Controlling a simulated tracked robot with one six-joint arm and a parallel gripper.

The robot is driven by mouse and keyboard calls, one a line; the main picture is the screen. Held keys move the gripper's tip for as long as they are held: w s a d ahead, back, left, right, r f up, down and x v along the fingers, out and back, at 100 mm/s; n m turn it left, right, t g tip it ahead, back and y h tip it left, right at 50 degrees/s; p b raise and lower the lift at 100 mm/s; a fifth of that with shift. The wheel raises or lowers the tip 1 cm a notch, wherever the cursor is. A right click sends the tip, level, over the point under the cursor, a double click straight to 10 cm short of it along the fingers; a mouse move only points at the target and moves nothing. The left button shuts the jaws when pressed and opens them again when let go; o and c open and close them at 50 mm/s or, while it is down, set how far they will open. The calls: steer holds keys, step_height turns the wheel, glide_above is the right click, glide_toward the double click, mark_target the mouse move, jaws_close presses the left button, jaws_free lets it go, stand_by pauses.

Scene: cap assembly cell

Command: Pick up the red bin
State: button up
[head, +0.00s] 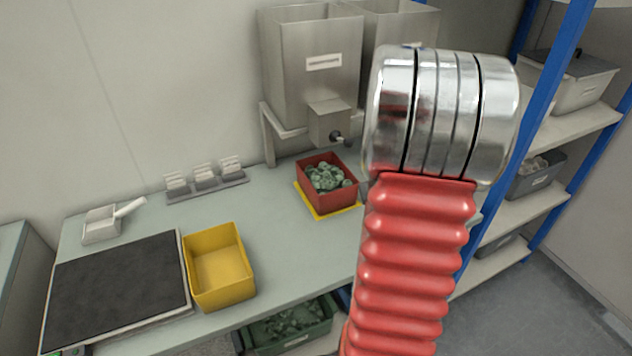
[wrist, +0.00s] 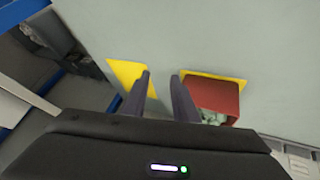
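The red bin (head: 345,201) stands upright on a yellow mat (head: 307,206) at the back of the bench, below a metal hopper. It holds several greenish round parts. In the wrist view the red bin (wrist: 214,95) lies just right of my fingers, its lower part partly cut off by my gripper body. My gripper (wrist: 160,75) is open, with bare bench showing between the fingers, and nothing is held. In the head view my arm hides the gripper.
A second yellow mat (wrist: 128,76) is bare, left of my fingers. A yellow bin (head: 220,267) stands beside a dark pad (head: 118,290). Metal hoppers (head: 312,60) stand behind the red bin. A blue-framed shelf (head: 548,95) is at the right.

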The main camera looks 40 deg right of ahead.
steer(key=w+d+f+t, duration=0.1)
steer(key=d+f+t, duration=0.1)
steer(key=d, duration=0.2)
steer(key=n+t+y, duration=0.3)
steer(key=t, duration=0.3)
glide_toward(348, 169)
steer(key=s, duration=0.1)
steer(key=shift+a+r, duration=0.2)
steer(key=shift+a, duration=0.15)
steer(key=shift+f, duration=0.1)
steer(key=shift+m, duration=0.3)
steer(key=shift+x, duration=4.25)
steer(key=shift+d, duration=0.15)
steer(key=shift+x, duration=2.55)
steer(key=shift+d, duration=0.1)
